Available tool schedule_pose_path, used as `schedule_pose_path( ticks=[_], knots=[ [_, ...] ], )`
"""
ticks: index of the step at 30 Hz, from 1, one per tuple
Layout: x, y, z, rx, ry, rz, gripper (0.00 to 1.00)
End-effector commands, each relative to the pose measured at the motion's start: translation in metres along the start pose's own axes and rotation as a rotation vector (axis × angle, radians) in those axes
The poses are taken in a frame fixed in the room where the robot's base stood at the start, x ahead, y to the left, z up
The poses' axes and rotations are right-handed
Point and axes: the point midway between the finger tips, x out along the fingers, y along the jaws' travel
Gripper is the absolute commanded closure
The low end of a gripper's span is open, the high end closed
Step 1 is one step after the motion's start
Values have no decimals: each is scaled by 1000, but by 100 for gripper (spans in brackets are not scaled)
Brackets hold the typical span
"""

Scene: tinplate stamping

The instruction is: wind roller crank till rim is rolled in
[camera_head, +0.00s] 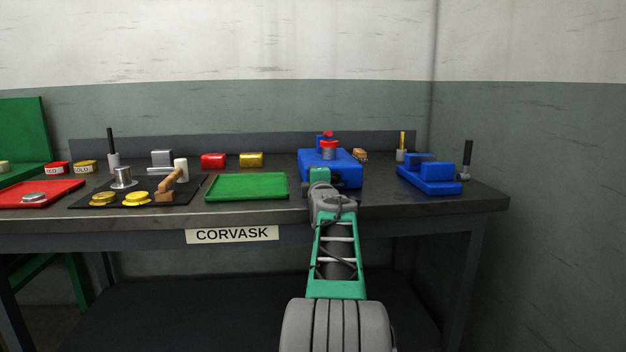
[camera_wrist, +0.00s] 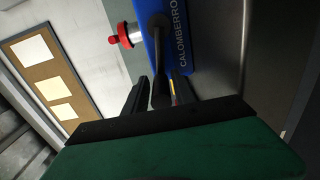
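The blue roller machine (camera_head: 345,156) stands on the bench, lettered CALOMBERRO on its side in the wrist view (camera_wrist: 178,30). A silver tin with red parts around it (camera_head: 328,151) sits on top; in the wrist view a red-capped metal part (camera_wrist: 124,36) juts from the machine's left. A dark crank handle (camera_wrist: 160,92) stands out from the machine toward me. My gripper (camera_wrist: 158,84) has one black finger on each side of this handle, with a gap showing at the right finger. In the head view my gripper (camera_head: 321,178) is at the machine's front. The tin's rim is too small to judge.
A green tray (camera_head: 246,186) lies left of the machine. A black mat (camera_head: 95,199) holds yellow lids, a mallet and a metal cylinder. A red tray (camera_head: 20,198) is at far left. Another blue tool (camera_head: 430,186) stands at the right. Bench front edge is clear near the CORVASK label.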

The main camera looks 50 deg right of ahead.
Motion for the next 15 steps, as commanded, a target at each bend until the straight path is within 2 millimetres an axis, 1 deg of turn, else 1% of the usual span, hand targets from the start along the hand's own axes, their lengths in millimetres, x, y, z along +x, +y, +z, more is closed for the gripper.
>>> schedule_pose_path(
  ticks=[1, 3, 4, 11, 14, 15],
  knots=[
    [0, 0, -1, 0, 1, 0, 64],
    [0, 0, -2, 0, 2, 0, 58],
    [0, 0, -2, 0, 3, 0, 57],
    [-1, 0, -2, 1, 4, 0, 57],
    [-8, 2, -2, 0, 3, 0, 57],
    [-14, 2, -2, 0, 3, 1, 57]
  ],
)
